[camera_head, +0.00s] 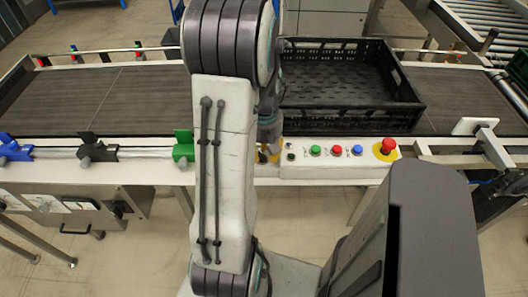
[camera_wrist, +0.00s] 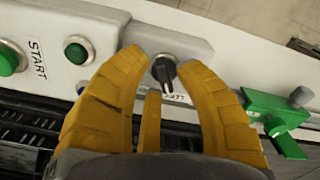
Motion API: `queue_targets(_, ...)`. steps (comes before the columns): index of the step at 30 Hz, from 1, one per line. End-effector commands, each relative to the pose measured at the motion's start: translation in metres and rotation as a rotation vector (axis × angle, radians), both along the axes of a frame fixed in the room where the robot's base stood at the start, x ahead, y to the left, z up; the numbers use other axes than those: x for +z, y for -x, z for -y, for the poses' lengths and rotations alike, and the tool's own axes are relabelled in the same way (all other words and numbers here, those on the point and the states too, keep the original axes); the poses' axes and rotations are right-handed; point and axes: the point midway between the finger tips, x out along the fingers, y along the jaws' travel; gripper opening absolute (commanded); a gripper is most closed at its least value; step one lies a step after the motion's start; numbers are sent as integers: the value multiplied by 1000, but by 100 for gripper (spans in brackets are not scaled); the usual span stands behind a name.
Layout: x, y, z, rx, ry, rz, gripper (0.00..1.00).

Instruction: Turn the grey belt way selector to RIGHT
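The belt way selector (camera_wrist: 164,70) is a dark knob with a grey bar on the light control panel, in the wrist view. Its bar points down the picture, toward a partly covered label (camera_wrist: 180,98) that seems to read LEFT. My gripper (camera_wrist: 163,62) has its yellow fingers spread, one on each side of the knob at the tips. I see a gap on both sides, and contact cannot be told. In the head view my gripper (camera_head: 268,152) is mostly behind my arm, at the panel's left end, and the selector is hidden.
A green START button (camera_wrist: 8,62) and a smaller dark green button (camera_wrist: 77,51) sit beside the selector. A green clamp (camera_wrist: 275,118) is at the right. Red, blue and emergency stop (camera_head: 387,147) buttons line the panel. A black crate (camera_head: 350,122) stands on the conveyor behind.

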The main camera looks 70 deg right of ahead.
Motion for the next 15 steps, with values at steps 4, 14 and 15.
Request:
queue_targets(4,0,0,0,0,0,0,32)
queue_targets(14,0,0,0,0,0,0,2)
queue_targets(15,0,0,0,0,0,0,0)
